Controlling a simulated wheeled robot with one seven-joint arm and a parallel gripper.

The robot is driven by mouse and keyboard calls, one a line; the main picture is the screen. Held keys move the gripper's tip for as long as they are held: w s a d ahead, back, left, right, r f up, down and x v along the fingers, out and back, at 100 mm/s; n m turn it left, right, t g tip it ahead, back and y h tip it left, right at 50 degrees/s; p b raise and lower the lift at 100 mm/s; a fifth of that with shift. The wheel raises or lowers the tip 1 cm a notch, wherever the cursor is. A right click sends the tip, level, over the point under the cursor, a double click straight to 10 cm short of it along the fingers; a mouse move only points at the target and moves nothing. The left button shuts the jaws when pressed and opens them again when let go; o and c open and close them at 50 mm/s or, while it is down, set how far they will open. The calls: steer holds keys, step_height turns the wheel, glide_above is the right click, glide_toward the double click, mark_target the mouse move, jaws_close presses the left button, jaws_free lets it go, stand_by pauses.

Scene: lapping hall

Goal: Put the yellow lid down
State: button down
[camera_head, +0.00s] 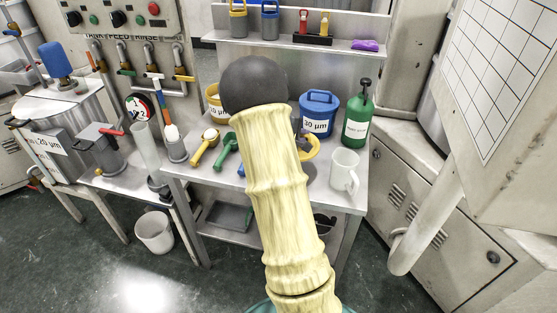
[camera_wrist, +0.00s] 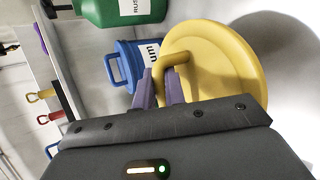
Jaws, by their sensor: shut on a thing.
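The yellow lid (camera_wrist: 225,58) is a round disc with a loop handle (camera_wrist: 174,60), in the wrist view. My gripper (camera_wrist: 162,86) has its two purple fingers shut on that handle. The lid casts a shadow on the pale bench top beside it; the gap beneath it cannot be judged. In the head view, only a yellow curve of the lid (camera_head: 312,148) shows right of my arm, which hides my fingers. A yellow tub (camera_head: 214,104) with a label stands left of my arm, partly hidden; its top cannot be made out.
On the bench (camera_head: 335,199) stand a blue lidded tub (camera_head: 319,117), a green bottle (camera_head: 358,122) and a white mug (camera_head: 344,171). A yellow scoop (camera_head: 203,148) and a green scoop (camera_head: 227,151) lie at left. A shelf (camera_head: 345,45) with small tools runs behind.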

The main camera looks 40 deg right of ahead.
step_height(320, 180, down, 6)
steer(key=shift+r+b, duration=0.2)
steer(key=shift+b, duration=0.65)
steer(key=shift+f, duration=0.1)
steer(key=shift+f+b, duration=0.6)
steer(key=shift+f, duration=1.15)
steer(key=shift+f, duration=0.15)
steer(key=c, duration=1.5)
jaws_free()
steer(key=p+v, duration=0.2)
steer(key=v, duration=1)
steer(key=shift+p, duration=0.3)
